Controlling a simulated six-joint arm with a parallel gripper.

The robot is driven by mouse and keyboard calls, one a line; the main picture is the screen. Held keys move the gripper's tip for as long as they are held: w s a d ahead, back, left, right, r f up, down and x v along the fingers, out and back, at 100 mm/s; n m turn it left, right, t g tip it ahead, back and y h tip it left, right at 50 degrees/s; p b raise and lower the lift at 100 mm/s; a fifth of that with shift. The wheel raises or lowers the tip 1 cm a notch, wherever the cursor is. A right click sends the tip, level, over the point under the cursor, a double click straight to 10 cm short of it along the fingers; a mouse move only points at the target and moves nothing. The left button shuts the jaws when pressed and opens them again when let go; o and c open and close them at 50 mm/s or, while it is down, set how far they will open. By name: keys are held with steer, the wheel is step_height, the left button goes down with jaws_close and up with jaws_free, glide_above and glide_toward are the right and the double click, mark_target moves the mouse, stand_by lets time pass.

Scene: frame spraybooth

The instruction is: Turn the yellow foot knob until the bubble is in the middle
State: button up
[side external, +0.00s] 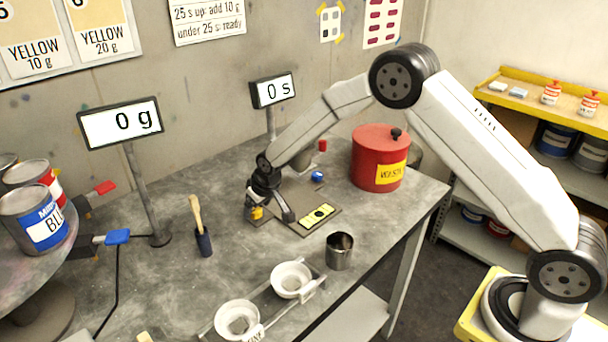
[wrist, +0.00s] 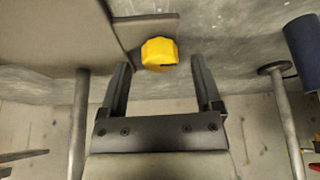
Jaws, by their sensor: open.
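The yellow foot knob (side external: 257,213) is at the near left corner of a flat grey plate (side external: 294,226) on the bench. My gripper (side external: 251,206) is down at the knob, partly hiding it in the side view. In the wrist view the yellow knob (wrist: 160,54) lies between the tips of my open gripper (wrist: 160,66), with a gap on each side. A yellow level (side external: 317,215) with dark marks lies on the plate; its bubble is too small to make out. A blue knob (side external: 318,176) is at the plate's far side.
A red pot (side external: 379,158) stands behind the plate and a metal cup (side external: 340,251) in front. A dark brush holder (side external: 204,242) and a display post (side external: 148,190) stand to the left. White bowls (side external: 291,280) sit at the front. Bench between brush holder and plate is clear.

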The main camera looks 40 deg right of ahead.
steer(key=shift+x, duration=0.85)
jaws_close()
steer(key=shift+m+h, duration=0.6)
steer(key=shift+m, duration=0.9)
jaws_free()
steer(key=shift+r, duration=0.1)
